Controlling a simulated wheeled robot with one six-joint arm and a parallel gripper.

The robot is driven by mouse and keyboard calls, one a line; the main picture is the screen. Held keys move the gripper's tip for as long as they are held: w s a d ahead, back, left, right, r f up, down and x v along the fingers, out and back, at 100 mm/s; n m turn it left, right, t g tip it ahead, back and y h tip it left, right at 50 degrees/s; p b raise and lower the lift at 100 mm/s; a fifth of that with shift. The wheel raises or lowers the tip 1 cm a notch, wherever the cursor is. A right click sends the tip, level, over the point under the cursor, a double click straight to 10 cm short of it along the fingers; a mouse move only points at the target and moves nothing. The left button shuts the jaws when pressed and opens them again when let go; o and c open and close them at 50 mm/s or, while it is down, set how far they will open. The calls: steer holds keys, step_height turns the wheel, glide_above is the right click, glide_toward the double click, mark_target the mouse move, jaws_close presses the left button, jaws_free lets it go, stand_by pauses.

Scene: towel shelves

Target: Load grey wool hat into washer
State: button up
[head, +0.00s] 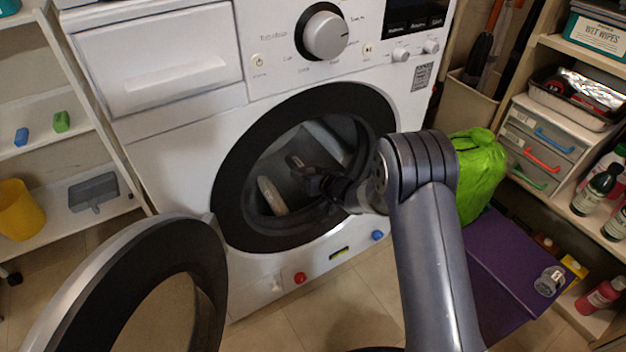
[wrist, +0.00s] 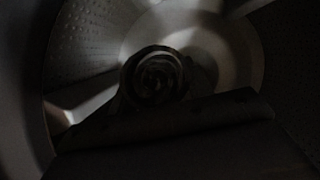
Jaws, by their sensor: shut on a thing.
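The white washer (head: 170,165) stands in the middle of the head view with its round door (head: 140,265) swung open to the lower left. My gripper (head: 308,180) reaches through the opening and is inside the drum (head: 285,150). In the dark wrist view, a round dark thing with ring-like folds (wrist: 155,75) sits in front of the gripper against the pale drum back. It seems to be the grey wool hat, and my gripper is shut on it. Its edges and its contact with the drum are too dark to make out. In the head view the hat is not clearly visible.
A purple box (head: 495,265) and a bright green bag (head: 477,175) stand right of the washer, close to my arm. Shelves with drawers and bottles (head: 596,188) line the right side. Another shelf (head: 75,115) stands at left. The black door rim (head: 235,205) surrounds my wrist.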

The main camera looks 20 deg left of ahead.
mark_target(297, 162)
steer(key=shift+w+a+p, duration=0.45)
steer(key=shift+w+a, duration=0.5)
steer(key=shift+a, duration=0.2)
steer(key=shift+w+a+p, duration=0.45)
steer(key=shift+w+a, duration=0.5)
steer(key=shift+a, duration=0.15)
steer(key=o, duration=1.1)
steer(key=s+d, duration=0.4)
steer(key=d, duration=0.1)
steer(key=s+d+r, duration=0.1)
steer(key=s+d, duration=0.3)
steer(key=d, duration=0.1)
steer(key=s+d+r, duration=0.1)
steer(key=s+d, duration=0.4)
steer(key=shift+d+p, duration=0.15)
steer(key=shift+p, duration=0.15)
